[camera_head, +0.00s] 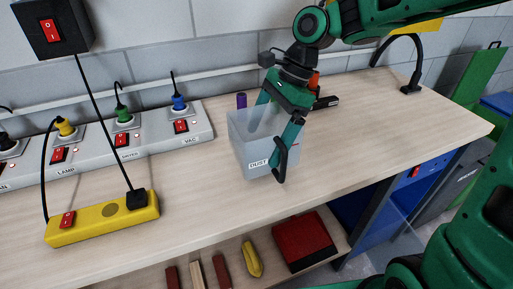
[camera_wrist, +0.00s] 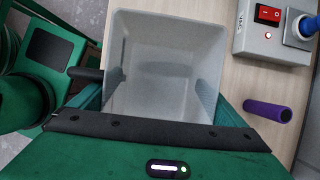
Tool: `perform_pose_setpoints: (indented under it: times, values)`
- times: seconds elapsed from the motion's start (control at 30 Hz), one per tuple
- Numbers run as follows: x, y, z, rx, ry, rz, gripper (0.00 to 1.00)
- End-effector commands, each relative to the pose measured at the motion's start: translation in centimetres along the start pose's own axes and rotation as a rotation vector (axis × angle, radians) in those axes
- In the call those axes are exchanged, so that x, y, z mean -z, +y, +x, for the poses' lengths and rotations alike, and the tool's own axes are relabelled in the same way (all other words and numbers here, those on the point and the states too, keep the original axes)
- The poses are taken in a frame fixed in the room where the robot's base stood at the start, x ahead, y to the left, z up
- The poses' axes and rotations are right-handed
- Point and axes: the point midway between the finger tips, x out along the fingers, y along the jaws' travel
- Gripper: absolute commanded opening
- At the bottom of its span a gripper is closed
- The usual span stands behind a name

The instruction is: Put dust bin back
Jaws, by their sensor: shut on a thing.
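The dust bin (camera_head: 247,137) is a pale translucent square container with a "DUST" label, upright at the worktop's middle in the head view. My gripper (camera_head: 277,128) is shut on the bin, with its fingers on the bin's sides. In the wrist view the bin (camera_wrist: 165,60) appears open from above and looks empty, with my gripper's green body in front of it. The bin appears to be at the worktop surface, but I cannot tell whether its base touches. Parts of its right side are hidden by the near finger.
A grey socket strip (camera_head: 100,148) with coloured plugs runs along the left wall. A yellow power block (camera_head: 103,219) lies in front of it. The worktop's right part (camera_head: 400,130) is clear.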

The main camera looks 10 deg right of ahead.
Motion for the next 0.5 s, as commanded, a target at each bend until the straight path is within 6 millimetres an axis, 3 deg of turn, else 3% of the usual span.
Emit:
perform_pose_setpoints:
  times: [0.23, 0.5]
  values:
    - [0.5, -0.6, 1.0, -0.001, 0.000, 0.002, 0.49]
    - [1.8, -0.6, 3.9, 0.000, 0.000, 0.002, 0.49]
